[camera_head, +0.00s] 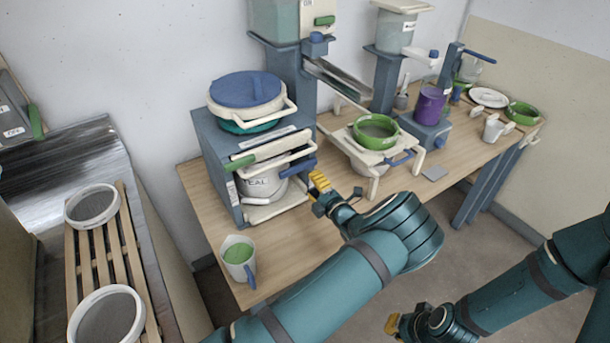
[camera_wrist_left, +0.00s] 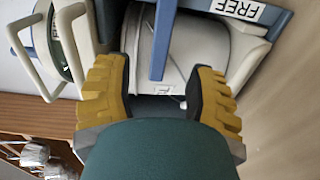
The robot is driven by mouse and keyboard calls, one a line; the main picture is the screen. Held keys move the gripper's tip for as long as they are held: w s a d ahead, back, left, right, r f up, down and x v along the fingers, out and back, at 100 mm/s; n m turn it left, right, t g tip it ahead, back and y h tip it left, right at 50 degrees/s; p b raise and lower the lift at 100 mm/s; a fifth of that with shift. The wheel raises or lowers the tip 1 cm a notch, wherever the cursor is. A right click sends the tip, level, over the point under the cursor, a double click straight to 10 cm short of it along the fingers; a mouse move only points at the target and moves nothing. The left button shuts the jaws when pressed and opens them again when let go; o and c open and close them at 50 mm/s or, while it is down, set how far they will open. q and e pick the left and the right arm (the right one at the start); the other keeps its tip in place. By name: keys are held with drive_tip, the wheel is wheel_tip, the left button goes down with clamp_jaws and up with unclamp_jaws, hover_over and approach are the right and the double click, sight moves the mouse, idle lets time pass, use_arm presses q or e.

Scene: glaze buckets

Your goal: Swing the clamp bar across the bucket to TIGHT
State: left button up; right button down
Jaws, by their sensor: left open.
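A cream bucket marked TEAL (camera_head: 262,184) stands in the lower bay of a blue-grey stand (camera_head: 213,165). In front of its upper part, a blue bar (camera_head: 297,167) slants at the right side of the bay. The blue bar shows in the left wrist view (camera_wrist_left: 163,40), crossing the bucket (camera_wrist_left: 195,50) near a FREE label (camera_wrist_left: 240,10). My left gripper (camera_head: 318,182) is open just right of the bay, its fingertips near the bar's outer end. In the wrist view the bar's end lies between the open fingers, with contact unclear. My right gripper (camera_head: 392,325) is low, its opening unclear.
A blue-lidded bucket (camera_head: 246,90) sits on the stand. A green-topped mug (camera_head: 238,256) stands at the table's near left corner. A green sieve (camera_head: 375,131) is right of the gripper. Wooden table (camera_head: 290,240) is bare near the mug.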

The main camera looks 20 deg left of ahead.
use_arm(q)
drive_tip(key=v, duration=0.4)
drive_tip(key=shift+s, duration=0.1)
drive_tip(key=shift+d, duration=0.1)
idle(0.4)
